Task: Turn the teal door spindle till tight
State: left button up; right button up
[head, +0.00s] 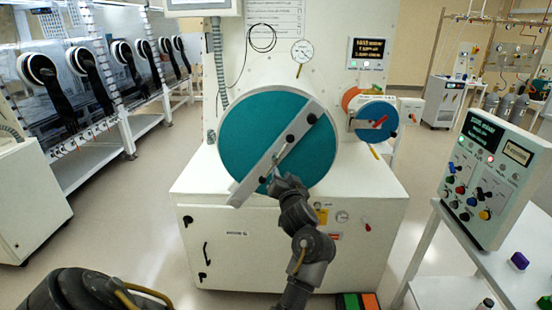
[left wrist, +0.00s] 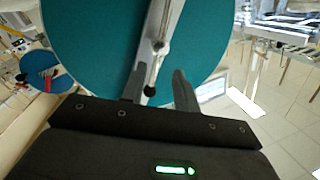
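The large round teal door (head: 240,135) is shut on the front of the white chamber, with a grey bar (head: 252,181) lying diagonally across it. The spindle's thin metal handle (head: 281,153) with dark knobs stands in front of the bar near the door's middle. My left gripper (head: 274,178) is at the handle's lower end, partly hiding it. In the left wrist view the left gripper's two fingers (left wrist: 157,88) stand apart, with the knobbed handle end (left wrist: 151,76) between them. Gaps show beside the handle, so the fingers do not appear clamped on it. My right gripper is not in view.
A smaller blue round door (head: 372,133) with a red handle (head: 380,122) sits to the right. A gauge (head: 303,51) is above. A control panel (head: 488,175) stands on a white table at right. Gloveboxes (head: 75,75) line the left; floor between is clear.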

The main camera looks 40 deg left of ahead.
aim_at(276, 160)
pick_arm(q)
jog(key=p+x, duration=0.2)
jog(key=x, duration=0.8)
jog(key=shift+w+a, duration=0.25)
jog(key=shift+w, duration=0.05)
jog(key=shift+f, duration=0.1)
grip_shut()
